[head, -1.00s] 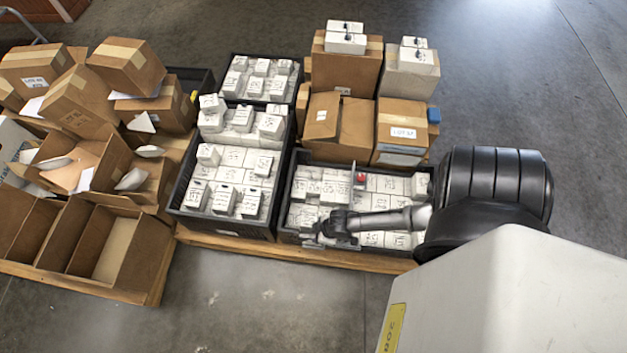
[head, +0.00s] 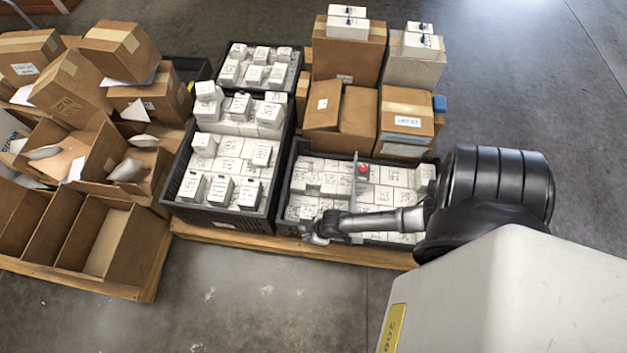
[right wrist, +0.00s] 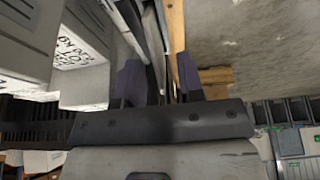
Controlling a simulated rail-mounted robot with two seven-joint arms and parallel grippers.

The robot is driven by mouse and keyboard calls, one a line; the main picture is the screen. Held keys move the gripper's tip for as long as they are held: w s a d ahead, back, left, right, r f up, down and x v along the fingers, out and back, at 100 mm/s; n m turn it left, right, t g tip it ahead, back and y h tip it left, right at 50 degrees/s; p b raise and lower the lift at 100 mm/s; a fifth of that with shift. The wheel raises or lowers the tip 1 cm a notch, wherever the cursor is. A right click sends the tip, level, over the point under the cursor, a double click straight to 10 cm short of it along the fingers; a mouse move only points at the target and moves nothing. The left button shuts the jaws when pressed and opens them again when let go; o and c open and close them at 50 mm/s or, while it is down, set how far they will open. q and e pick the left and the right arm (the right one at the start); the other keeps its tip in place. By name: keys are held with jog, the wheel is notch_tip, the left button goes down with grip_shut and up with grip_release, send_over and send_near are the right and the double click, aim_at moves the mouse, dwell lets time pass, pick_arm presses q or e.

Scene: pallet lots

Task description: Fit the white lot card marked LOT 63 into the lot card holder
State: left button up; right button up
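My right gripper (head: 318,231) is at the front left corner of the right dark crate (head: 284,190), low against its front wall. In the right wrist view my right gripper (right wrist: 160,80) has its two dark purple fingers apart. A thin pale strip and dark crate edge show between or behind them, and I cannot tell whether anything touches the fingers. I cannot make out a card marked LOT 63 or the lot card holder in either view. My left gripper is not in view.
White labelled blocks (head: 392,177) fill the right crate, with a red knob (head: 363,168) among them. Another dark crate (head: 180,172) of blocks stands to its left. Open cardboard boxes (head: 112,240) are at the far left. The floor (head: 270,300) in front is clear.

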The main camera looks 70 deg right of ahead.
grip_shut()
dwell(0.4)
